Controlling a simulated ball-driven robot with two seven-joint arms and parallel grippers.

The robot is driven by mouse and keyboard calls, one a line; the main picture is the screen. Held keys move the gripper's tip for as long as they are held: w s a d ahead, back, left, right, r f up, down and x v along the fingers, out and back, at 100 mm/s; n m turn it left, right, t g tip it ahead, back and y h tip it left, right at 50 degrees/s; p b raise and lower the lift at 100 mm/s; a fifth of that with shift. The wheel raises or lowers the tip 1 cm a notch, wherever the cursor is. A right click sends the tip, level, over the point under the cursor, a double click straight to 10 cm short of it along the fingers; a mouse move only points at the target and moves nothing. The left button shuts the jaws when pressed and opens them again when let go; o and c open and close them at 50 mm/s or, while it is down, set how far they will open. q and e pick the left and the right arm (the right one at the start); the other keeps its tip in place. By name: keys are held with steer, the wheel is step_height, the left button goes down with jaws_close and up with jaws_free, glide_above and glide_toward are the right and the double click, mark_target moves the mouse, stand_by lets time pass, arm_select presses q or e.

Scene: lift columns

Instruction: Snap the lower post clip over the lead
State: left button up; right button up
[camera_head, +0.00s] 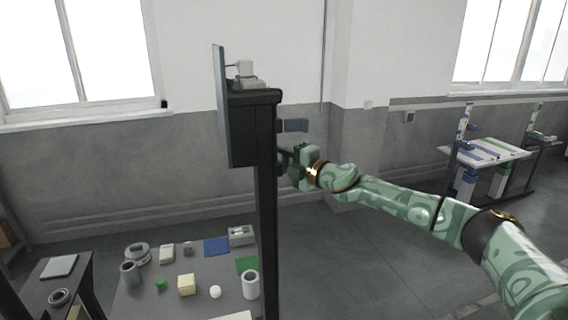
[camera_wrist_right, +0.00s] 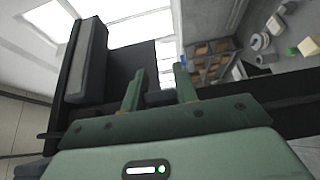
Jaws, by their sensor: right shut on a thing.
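A tall black post (camera_head: 267,200) stands in the middle of the head view. An upper dark clip (camera_head: 293,125) sticks out from its right side. Below it, a dark part that looks like the lower post clip (camera_head: 283,156) sits at the post's right side, partly hidden by my right gripper (camera_head: 290,162). That gripper is shut on this clip. In the right wrist view the two green fingers of my right gripper (camera_wrist_right: 159,92) stand apart, with the clip between them not clearly visible. I cannot make out the lead at the clip. My left gripper is not in view.
A flat panel (camera_head: 221,105) and a pale plug-like part (camera_head: 244,72) are at the post's top. A grey table (camera_head: 205,297) at lower left holds cups, blocks and a blue mat (camera_head: 216,246). Another workstation (camera_head: 487,152) stands far right. Floor right of the post is clear.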

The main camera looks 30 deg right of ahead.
steer(key=shift+a+f, duration=0.1)
steer(key=shift+f, duration=0.1)
steer(key=o, duration=0.9)
steer(key=shift+o, duration=0.4)
steer(key=shift+s+r, duration=0.1)
steer(key=shift+r, duration=0.05)
steer(key=b+v, duration=1.2)
steer(key=v, duration=0.4)
steer(key=shift+s, duration=0.15)
